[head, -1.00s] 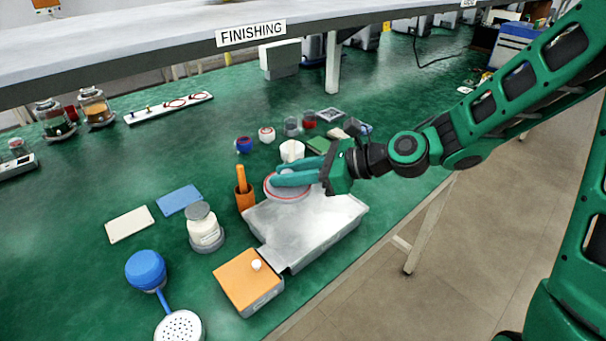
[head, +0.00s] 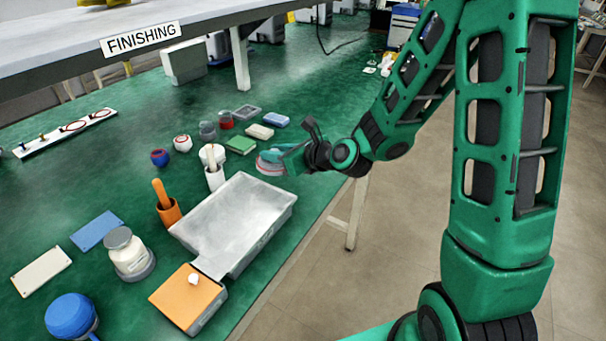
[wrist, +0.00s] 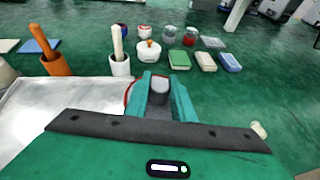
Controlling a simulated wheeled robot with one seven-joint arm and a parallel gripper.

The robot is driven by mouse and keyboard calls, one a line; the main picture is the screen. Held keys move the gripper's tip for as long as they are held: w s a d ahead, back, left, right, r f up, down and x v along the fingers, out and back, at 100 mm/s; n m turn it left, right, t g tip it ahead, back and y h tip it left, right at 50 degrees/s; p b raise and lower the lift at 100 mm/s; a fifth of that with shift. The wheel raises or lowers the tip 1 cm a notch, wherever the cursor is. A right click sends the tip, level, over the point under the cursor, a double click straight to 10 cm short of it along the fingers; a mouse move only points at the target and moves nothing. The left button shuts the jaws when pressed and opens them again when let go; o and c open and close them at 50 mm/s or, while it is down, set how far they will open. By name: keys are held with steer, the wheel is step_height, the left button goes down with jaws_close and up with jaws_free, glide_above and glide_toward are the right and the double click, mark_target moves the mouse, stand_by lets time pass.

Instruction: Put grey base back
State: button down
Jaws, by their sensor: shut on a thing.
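The grey base (head: 268,168), a round grey piece with a red ring, is in my gripper (head: 277,157), beyond the far right end of the metal tray. It appears raised above the green bench, but its exact height is unclear. In the wrist view the fingers of my gripper (wrist: 160,88) are shut on the grey upright part of the base (wrist: 159,93). A red arc of its ring shows beside the left finger. The fingers and palm hide most of the base.
The metal tray (head: 205,262) lies near the bench's front edge, with an orange-topped box (head: 178,298) at its near end. White (head: 215,180) and orange (head: 170,212) cups stand behind it. A green block (head: 240,145) and several small pieces lie behind my gripper.

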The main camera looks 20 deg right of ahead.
steer(key=w+d+f, duration=0.2)
steer(key=d, duration=0.1)
steer(key=w+d+f, duration=0.2)
steer(key=d, duration=0.1)
steer(key=w+d+f, duration=0.2)
steer(key=d, duration=0.2)
steer(key=shift+f, duration=2.45)
steer(key=c, duration=1.5)
jaws_free()
steer(key=shift+f, duration=0.1)
